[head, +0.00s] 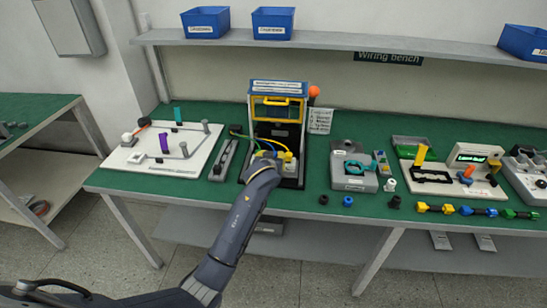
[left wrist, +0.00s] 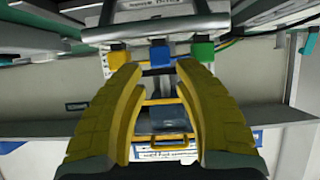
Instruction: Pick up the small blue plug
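Another small blue piece (head: 347,201) lies on the green table. My right gripper is not in view.
Coloured wires (head: 238,132) run to the stand from the left. A white board (head: 140,164) with pegs is on the left, and a grey fixture (head: 353,182) is on the right. A shelf (head: 345,41) with blue bins runs above the bench.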

